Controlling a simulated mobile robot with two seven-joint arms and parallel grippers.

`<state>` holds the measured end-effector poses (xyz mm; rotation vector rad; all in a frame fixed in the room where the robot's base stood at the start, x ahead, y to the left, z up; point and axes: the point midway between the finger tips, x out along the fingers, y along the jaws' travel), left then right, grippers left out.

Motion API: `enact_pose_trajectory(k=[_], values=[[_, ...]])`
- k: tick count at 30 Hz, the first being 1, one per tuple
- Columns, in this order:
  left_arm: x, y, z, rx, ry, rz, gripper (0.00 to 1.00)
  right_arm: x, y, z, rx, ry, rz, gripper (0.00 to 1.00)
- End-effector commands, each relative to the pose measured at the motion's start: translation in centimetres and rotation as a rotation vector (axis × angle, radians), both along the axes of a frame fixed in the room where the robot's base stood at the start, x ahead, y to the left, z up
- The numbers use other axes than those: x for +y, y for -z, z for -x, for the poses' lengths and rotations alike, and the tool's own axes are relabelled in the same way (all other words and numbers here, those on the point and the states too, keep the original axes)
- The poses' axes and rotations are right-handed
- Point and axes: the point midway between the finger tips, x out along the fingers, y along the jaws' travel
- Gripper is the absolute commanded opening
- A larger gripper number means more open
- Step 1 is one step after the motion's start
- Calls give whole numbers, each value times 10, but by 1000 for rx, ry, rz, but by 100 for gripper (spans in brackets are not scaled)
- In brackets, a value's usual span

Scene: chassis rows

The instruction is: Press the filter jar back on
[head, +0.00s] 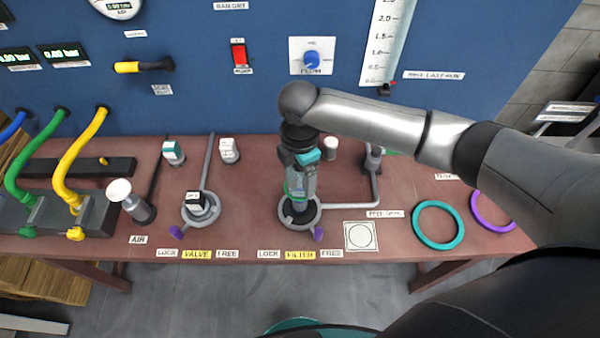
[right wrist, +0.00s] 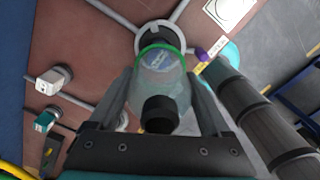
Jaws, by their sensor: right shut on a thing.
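My right gripper (head: 298,181) points down over the filter station and is shut on the clear filter jar (head: 301,187), which has a green rim. In the right wrist view the jar (right wrist: 160,85) sits upright between the two fingers, its green rim away from the gripper. The grey filter ring (head: 284,216) lies just under the jar, with a purple tab (head: 319,235) at its front right. The jar lines up roughly with the ring; whether they touch I cannot tell. My left gripper is not in view.
The valve station (head: 187,214) stands to the left with its own ring and purple tab. A teal ring (head: 416,220) and a purple ring (head: 477,205) lie to the right. A white square pad (head: 350,247) is bare. The blue panel (head: 200,95) rises behind.

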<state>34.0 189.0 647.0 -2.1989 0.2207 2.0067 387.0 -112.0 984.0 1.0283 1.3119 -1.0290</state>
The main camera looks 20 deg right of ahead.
Motion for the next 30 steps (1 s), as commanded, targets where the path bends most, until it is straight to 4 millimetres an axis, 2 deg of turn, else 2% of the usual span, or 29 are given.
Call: enact_pose_trajectory(k=[9,19,30], values=[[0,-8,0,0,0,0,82,0,-1,0,0,-1,0,22],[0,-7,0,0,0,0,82,0,1,0,0,-1,0,22],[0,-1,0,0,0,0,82,0,13,0,0,-1,0,22]])
